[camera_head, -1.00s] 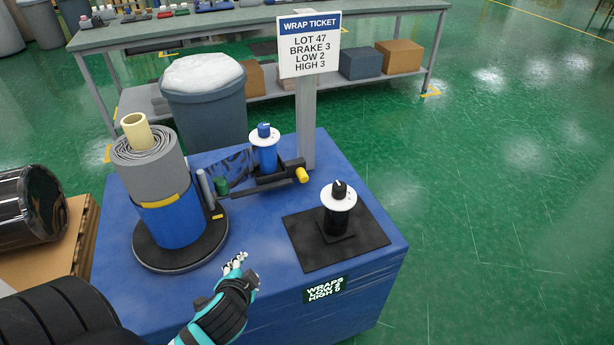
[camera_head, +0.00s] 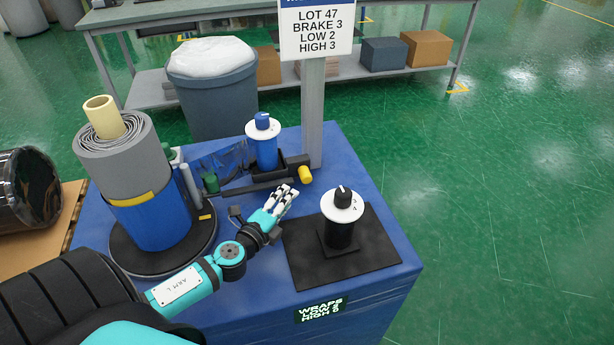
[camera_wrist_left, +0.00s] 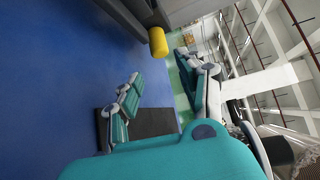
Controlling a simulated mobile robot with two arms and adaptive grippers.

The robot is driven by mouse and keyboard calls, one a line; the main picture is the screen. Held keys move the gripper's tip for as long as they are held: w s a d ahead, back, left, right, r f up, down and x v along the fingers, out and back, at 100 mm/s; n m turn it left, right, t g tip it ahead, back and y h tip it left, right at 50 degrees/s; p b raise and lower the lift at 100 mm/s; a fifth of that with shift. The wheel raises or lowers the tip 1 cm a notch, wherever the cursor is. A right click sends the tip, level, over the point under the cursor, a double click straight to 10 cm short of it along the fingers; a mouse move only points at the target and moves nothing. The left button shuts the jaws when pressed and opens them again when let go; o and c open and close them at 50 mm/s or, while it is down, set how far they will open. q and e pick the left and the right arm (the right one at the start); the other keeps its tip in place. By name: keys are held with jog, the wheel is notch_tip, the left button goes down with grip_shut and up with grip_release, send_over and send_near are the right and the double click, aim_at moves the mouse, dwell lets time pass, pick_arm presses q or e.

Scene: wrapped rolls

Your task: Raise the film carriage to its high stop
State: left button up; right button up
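The film carriage (camera_head: 280,182) is a low black frame at the back of the blue machine. It bears a blue upright post with a white dial and blue knob (camera_head: 263,126), and a yellow handle (camera_head: 305,174) on its right end. The handle also shows in the left wrist view (camera_wrist_left: 158,42). My left gripper (camera_head: 287,199) is just in front of the handle, apart from it. In the left wrist view its fingers (camera_wrist_left: 168,78) are spread, with nothing between them. My right gripper is not in view.
A grey wrapped roll (camera_head: 123,158) stands on a black turntable (camera_head: 160,262) to the left. A black knob post with a white dial (camera_head: 342,205) stands on a dark mat right of my gripper. The ticket sign (camera_head: 317,30) stands behind.

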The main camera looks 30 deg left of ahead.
aim_at(304, 181)
pick_arm(q)
jog(key=w, duration=0.3)
jog(key=w+f, duration=0.1)
jog(key=w, duration=0.3)
jog(key=w+a, duration=0.1)
jog(key=w, duration=0.2)
jog(key=shift+w+f, duration=0.15)
jog(key=shift+f, duration=0.15)
jog(key=shift+w+f, duration=0.1)
jog(key=shift+w, duration=0.55)
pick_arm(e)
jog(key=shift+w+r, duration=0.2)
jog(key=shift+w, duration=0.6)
pick_arm(q)
jog(key=shift+c, duration=0.5)
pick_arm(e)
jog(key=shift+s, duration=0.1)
pick_arm(q)
grip_shut()
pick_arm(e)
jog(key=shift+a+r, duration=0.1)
